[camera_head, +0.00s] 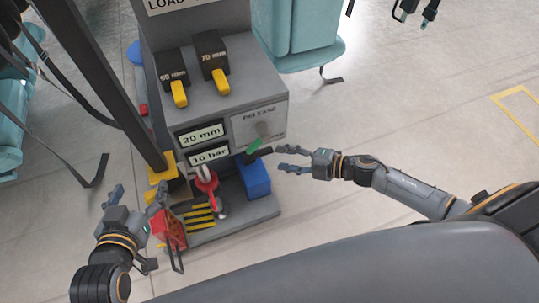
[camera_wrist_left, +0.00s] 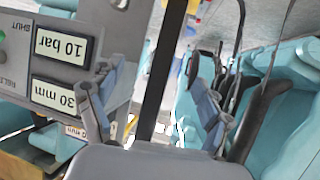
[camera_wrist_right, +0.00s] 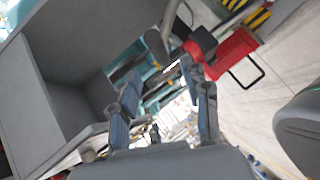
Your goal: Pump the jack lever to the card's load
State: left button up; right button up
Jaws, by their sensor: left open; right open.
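A grey jack stand (camera_head: 215,110) stands ahead, with displays reading 30 mm (camera_head: 202,135) and what the left wrist view shows as 10 bar (camera_wrist_left: 62,44). A sign starting "LOAD" (camera_head: 180,4) is cut off at the top. A black bar (camera_head: 258,155) with a green piece is above the block; I cannot tell which part is the lever. My right gripper (camera_head: 282,159) is open just right of the bar. My left gripper (camera_head: 138,192) is open, left of the bay.
Two black blocks with yellow tabs (camera_head: 180,94) (camera_head: 221,82) sit on the stand's ledge. A red box-like part (camera_head: 170,229) is near my left gripper. A dark post (camera_head: 105,85) crosses the left.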

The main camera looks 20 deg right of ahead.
jog(key=shift+v, duration=1.25)
